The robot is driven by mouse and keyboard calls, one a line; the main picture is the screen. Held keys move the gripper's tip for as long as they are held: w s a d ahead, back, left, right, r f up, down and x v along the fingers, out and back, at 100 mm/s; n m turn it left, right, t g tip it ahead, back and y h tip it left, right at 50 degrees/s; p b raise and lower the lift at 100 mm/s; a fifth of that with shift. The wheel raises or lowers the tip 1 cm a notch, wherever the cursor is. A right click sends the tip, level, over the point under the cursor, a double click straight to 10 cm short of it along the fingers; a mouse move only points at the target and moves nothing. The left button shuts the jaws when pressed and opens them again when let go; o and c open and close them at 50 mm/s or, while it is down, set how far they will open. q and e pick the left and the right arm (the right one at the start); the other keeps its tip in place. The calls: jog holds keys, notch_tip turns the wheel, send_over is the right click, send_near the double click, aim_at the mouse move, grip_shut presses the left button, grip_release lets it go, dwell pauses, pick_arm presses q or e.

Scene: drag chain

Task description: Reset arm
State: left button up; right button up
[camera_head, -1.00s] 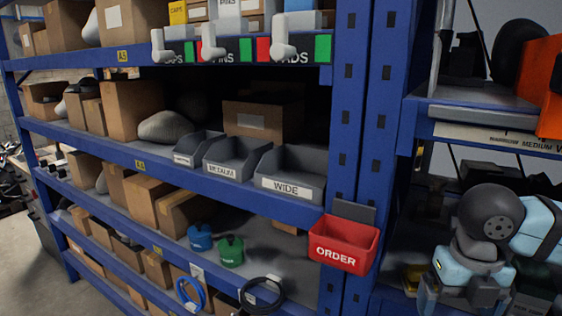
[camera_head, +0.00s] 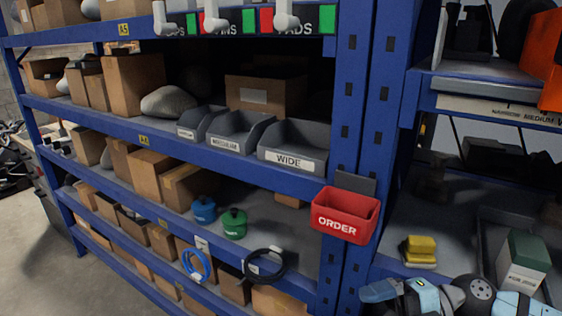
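Part of my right arm (camera_head: 480,292), light blue and black with a round dark joint, shows at the bottom right edge, low in front of the right-hand shelf. No fingertips of my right gripper can be made out; the frame's lower edge cuts the arm off. My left arm and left gripper are not in view. The red ORDER bin (camera_head: 345,214) hangs on the blue upright, up and left of my arm, apart from it, and looks empty.
Grey bins, one marked WIDE (camera_head: 292,155), line the middle shelf. A blue cable coil (camera_head: 196,265) and a black one (camera_head: 264,267) hang there. A yellow block (camera_head: 420,250) and a green-topped box (camera_head: 524,260) sit on the right.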

jog(key=w+d+f+m+t+h, duration=0.3)
jog(key=d+f+m+t+h, duration=0.2)
jog(key=d+f+m+t, duration=0.9)
jog(key=s+d+f+m+g+h, duration=0.25)
jog(key=s+d+f+h, duration=0.3)
jog(key=f, duration=0.35)
jog(key=s+d+f+m+g+h, duration=0.1)
jog(key=s+d+f+m+h, duration=0.3)
jog(key=s+d+f, duration=0.3)
jog(key=a+f+m+t+y, duration=0.2)
jog(key=a+m, duration=0.6)
jog(key=a, duration=1.4)
jog(key=shift+m+h, duration=0.25)
jog(key=shift+h, duration=0.1)
notch_tip(320, 180, up, 4)
jog(key=p, duration=0.4)
jog(key=shift+p, duration=0.3)
